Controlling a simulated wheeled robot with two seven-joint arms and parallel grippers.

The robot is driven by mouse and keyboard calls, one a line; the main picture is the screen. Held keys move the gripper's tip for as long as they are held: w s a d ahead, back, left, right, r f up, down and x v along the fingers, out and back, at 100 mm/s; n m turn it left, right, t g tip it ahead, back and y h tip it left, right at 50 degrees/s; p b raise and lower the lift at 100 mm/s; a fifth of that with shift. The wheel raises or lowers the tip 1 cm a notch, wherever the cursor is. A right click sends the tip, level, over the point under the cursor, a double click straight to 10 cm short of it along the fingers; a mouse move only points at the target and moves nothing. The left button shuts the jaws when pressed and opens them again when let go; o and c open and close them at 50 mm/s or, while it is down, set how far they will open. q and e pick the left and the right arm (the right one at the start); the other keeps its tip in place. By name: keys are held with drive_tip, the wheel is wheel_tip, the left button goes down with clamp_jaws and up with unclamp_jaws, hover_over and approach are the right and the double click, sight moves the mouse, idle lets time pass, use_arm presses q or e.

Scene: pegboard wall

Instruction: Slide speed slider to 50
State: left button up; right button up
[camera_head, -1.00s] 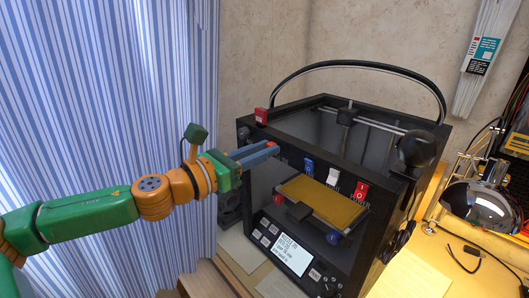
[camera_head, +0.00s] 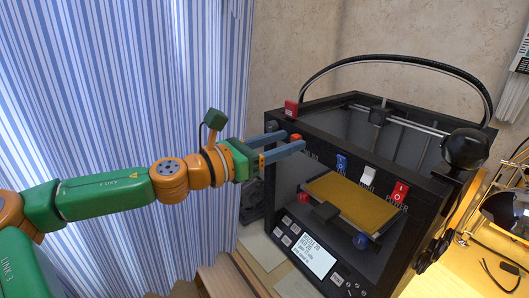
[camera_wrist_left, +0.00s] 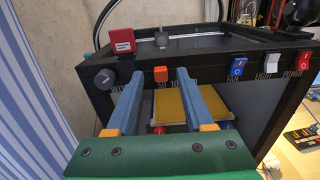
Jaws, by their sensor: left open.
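The black 3D printer (camera_head: 345,131) stands with its control front toward my left arm. A small orange-red slider knob (camera_wrist_left: 161,73) sits on the printer's upper front bar; small numerals below it are only partly readable. In the head view the knob (camera_head: 296,137) shows at the fingertips. My left gripper (camera_head: 291,141) is open, its two blue fingers reaching to the front bar. In the left wrist view the fingertips (camera_wrist_left: 160,76) stand on either side of the knob, with a gap visible on each side. My right gripper is not in view.
A red block (camera_head: 290,108) and a dark round knob (camera_wrist_left: 105,77) are left of the slider. Blue (camera_head: 341,162), white (camera_head: 369,174) and red (camera_head: 400,191) switches are to its right. The yellow print bed (camera_head: 345,197) and screen (camera_head: 313,256) lie below. A striped curtain (camera_head: 130,90) hangs at left.

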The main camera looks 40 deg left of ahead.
use_arm(q)
drive_tip(key=b+v, duration=0.5)
drive_tip(key=v, duration=0.1)
drive_tip(key=shift+a, duration=0.25)
drive_tip(key=shift+s+f, duration=0.1)
